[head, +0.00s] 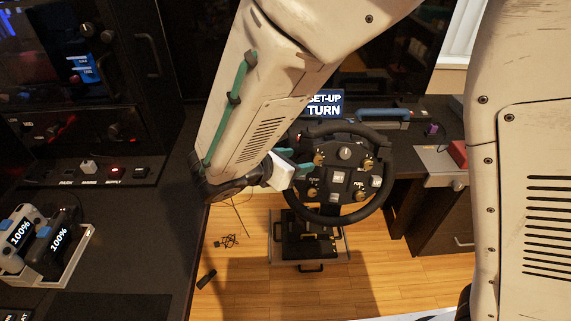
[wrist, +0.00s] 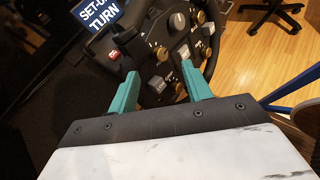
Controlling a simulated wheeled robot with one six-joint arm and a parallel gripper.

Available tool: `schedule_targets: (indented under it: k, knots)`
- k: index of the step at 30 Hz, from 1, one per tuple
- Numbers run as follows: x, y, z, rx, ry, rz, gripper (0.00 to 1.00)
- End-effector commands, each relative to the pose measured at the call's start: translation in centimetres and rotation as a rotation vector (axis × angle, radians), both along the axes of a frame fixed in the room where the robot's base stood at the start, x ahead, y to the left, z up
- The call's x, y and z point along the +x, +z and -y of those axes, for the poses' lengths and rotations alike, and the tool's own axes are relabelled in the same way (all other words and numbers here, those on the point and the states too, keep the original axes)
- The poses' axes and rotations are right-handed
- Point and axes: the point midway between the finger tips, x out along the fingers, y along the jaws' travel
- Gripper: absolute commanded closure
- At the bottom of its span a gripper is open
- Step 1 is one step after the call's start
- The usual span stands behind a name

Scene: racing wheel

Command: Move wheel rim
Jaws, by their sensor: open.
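The racing wheel's black rim (head: 386,178) stands upright at the desk edge in the middle of the head view. Its face carries knobs and buttons around a hub (head: 340,177). My gripper (head: 298,163) is open, with teal fingers in front of the left part of the wheel face. In the wrist view the two fingers of my gripper (wrist: 160,85) point at the wheel face, apart, with nothing held between them. The rim (wrist: 215,55) also shows there at the right. My arm hides part of the rim's left side in the head view; contact cannot be told.
A sign reading "SET-UP TURN" (head: 324,105) is behind the wheel. Pedals (head: 308,240) stand on the wooden floor below. At left, a white tray (head: 75,262) holds devices marked 100% on the dark desk. An office chair (wrist: 272,10) shows in the wrist view.

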Motion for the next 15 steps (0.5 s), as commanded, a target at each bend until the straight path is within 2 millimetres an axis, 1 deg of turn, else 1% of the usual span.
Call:
schedule_targets:
  k: [1,3,6,8,10,15]
  knots:
    - [0.0,-1.2,-1.9,-0.047,0.074,-0.015,0.51]
    - [0.0,-2.2,-3.8,-0.096,0.153,-0.026,0.51]
    - [0.0,-3.2,-5.4,-0.14,0.221,-0.036,0.51]
    - [0.1,-3.5,-5.7,-0.151,0.239,-0.037,0.51]
    - [0.6,-3.8,-5.5,-0.156,0.246,-0.038,0.51]
    - [2.5,-4.8,-3.8,-0.155,0.241,-0.038,0.51]
